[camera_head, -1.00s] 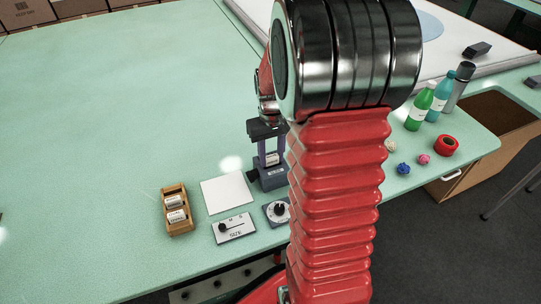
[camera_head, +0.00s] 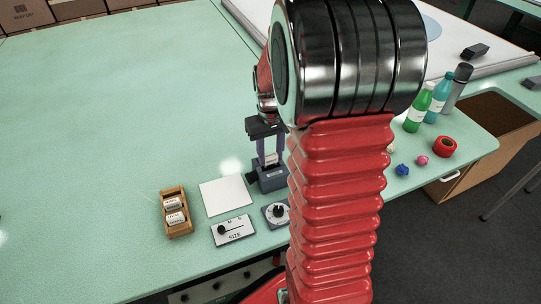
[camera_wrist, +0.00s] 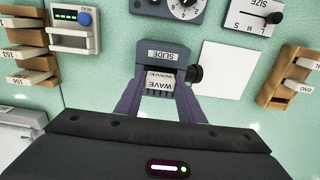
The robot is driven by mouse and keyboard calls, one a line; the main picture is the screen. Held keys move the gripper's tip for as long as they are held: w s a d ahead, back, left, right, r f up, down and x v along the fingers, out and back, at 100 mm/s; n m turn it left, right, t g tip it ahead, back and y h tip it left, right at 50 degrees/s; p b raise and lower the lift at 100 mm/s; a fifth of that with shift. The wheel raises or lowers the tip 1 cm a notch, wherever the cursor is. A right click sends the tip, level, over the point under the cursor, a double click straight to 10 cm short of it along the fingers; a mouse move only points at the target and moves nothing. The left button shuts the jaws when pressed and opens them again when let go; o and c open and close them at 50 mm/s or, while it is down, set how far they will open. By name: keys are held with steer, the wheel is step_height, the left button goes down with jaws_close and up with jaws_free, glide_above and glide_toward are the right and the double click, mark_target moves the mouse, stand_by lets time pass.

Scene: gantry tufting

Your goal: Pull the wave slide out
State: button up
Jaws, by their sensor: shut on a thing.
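The wave slide (camera_wrist: 158,86) is a small pale block labelled "WAVE" at the mouth of the dark grey slide holder (camera_wrist: 167,58), labelled "SLIDE". The two purple fingers of my gripper (camera_wrist: 158,98) are shut on the slide, one on each side. In the head view my gripper (camera_head: 270,150) points down at the holder (camera_head: 270,179), with the pale slide between its fingers. I cannot tell how much of the slide is still inside the holder. A black knob (camera_wrist: 195,74) sits on the holder's side.
A white card (camera_head: 226,196), a size selector (camera_head: 233,230), a dial box (camera_head: 276,214) and a wooden rack (camera_head: 176,212) surround the holder. Bottles (camera_head: 419,109) and a red roll (camera_head: 445,147) stand to the right. The green table is clear at the left.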

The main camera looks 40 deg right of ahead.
steer(key=shift+r, duration=1.7)
stand_by(0.3)
